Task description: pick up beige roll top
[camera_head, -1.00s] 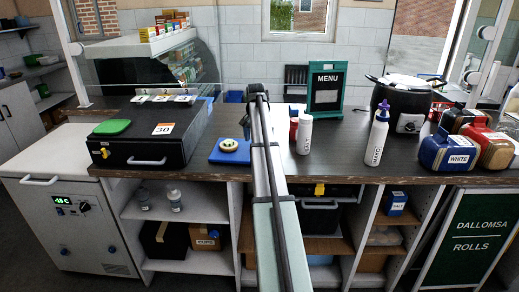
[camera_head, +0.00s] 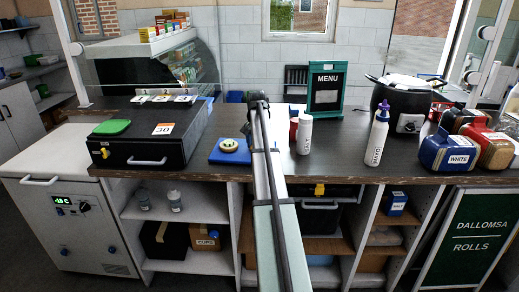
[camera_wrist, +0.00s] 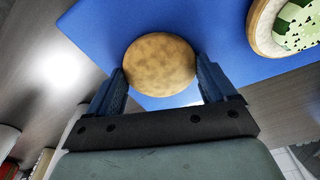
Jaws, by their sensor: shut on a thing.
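The beige roll top (camera_wrist: 160,64) is a round, tan, mottled disc in the wrist view. It sits between the two blue fingers of my gripper (camera_wrist: 162,82), which are shut on its sides. Below it in that view is a blue board (camera_wrist: 222,45); I cannot tell whether the roll top still touches it. An open roll half with a green topping (camera_wrist: 298,22) lies at the upper right, apart from my gripper. In the head view, the blue board (camera_head: 238,158) carries that topped roll (camera_head: 229,145), and my gripper is just right of it, mostly hidden by my arm.
A black box with number cards (camera_head: 150,150) stands left of the board. Right of my arm are a red bottle and a white bottle (camera_head: 304,135), a menu sign (camera_head: 325,92), a mayo bottle (camera_head: 376,140) and a black cooker (camera_head: 405,105). The counter (camera_head: 340,155) between them has free room.

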